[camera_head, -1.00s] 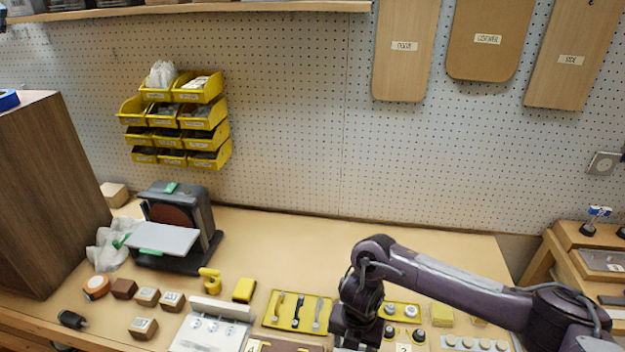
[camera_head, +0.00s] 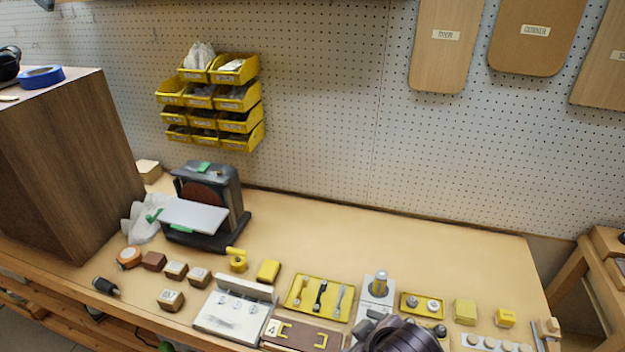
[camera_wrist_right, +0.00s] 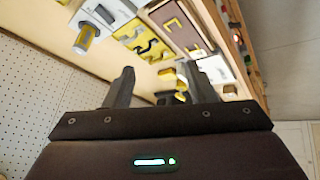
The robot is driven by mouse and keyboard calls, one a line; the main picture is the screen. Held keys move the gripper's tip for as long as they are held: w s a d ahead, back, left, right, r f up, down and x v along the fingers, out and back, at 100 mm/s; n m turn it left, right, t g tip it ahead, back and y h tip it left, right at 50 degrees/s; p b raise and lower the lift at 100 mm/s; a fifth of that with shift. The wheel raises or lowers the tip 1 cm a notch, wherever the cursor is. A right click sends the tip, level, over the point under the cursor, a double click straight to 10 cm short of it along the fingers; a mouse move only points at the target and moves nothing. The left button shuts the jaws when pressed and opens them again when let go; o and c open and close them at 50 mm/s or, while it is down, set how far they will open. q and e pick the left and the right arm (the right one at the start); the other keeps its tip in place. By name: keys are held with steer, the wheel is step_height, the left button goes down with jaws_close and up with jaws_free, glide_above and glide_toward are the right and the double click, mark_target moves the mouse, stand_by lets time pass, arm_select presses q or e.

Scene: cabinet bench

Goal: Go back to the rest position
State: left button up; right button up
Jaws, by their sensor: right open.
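My right arm (camera_head: 400,338) shows only at the bottom edge of the head view, at the front of the bench. In the right wrist view my right gripper (camera_wrist_right: 163,88) has its two dark fingers spread apart with nothing held between them. Beyond the fingers lie the yellow tray with handles (camera_wrist_right: 145,42) and a grey-and-yellow cylinder (camera_wrist_right: 86,38). The same tray (camera_head: 289,308) and cylinder (camera_head: 380,283) stand on the bench in the head view. My left gripper shows in no view.
The bench (camera_head: 330,235) is bare along its back. A disc sander (camera_head: 212,205) and a brown cabinet (camera_head: 75,160) stand at the left. Wooden blocks (camera_head: 176,271), a white panel (camera_head: 225,318) and a yellow block (camera_head: 268,271) line the front. Yellow bins (camera_head: 240,95) hang on the pegboard.

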steer(key=s+d+f+m+g+h, duration=0.1)
steer(key=s+d+m+g+h, duration=0.15)
steer(key=s+d+m, duration=0.5)
step_height(320, 180, down, 35)
steer(key=s+d+n+g+b, duration=0.1)
steer(key=s+d+g+b, duration=0.15)
steer(key=b, duration=0.25)
steer(key=s+d+f+b, duration=0.1)
steer(key=s+d+f, duration=0.1)
steer(key=s+f, duration=0.7)
steer(key=s+d+f+b, duration=0.2)
steer(key=s+f, duration=0.8)
steer(key=f, duration=0.2)
steer(key=shift+s+f, duration=0.25)
steer(key=shift+f, duration=0.05)
steer(key=shift+n, duration=0.25)
